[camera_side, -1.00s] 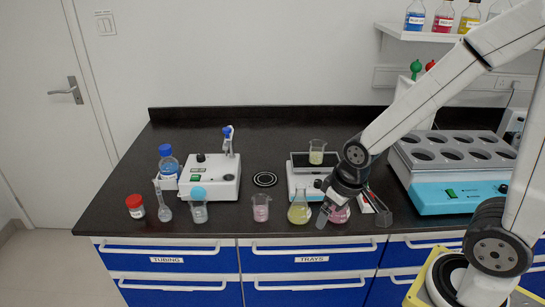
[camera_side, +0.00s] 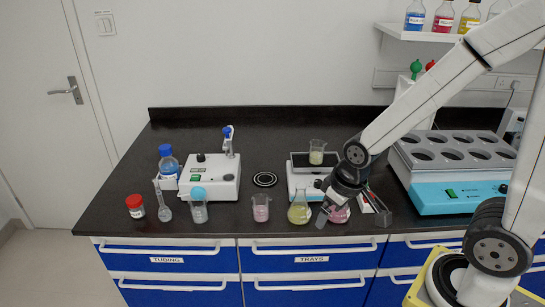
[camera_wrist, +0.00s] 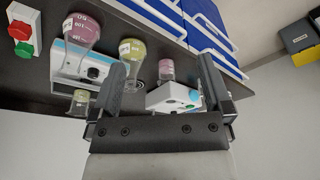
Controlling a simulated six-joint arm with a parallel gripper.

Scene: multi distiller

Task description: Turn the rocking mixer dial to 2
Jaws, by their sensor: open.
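The rocking mixer (camera_side: 297,184) is the white device with a dark top platform in the middle of the bench. A small beaker of yellowish liquid (camera_side: 317,152) stands on it. Its black dial (camera_wrist: 93,73) shows on the front panel in the wrist view, close beside the left finger; the mark it points to is too small to read. My gripper (camera_side: 352,208) hangs at the right front of the mixer in the side view and partly hides it. In the wrist view my gripper (camera_wrist: 163,75) is open, with its fingers wide apart and nothing held between them.
A flask of yellow liquid (camera_side: 299,209) and a flask of pink liquid (camera_side: 339,214) stand in front, close to my gripper. A pink beaker (camera_side: 261,208) is left of them. A stirrer (camera_side: 208,178) stands further left, and a blue-fronted heating block (camera_side: 455,198) at right.

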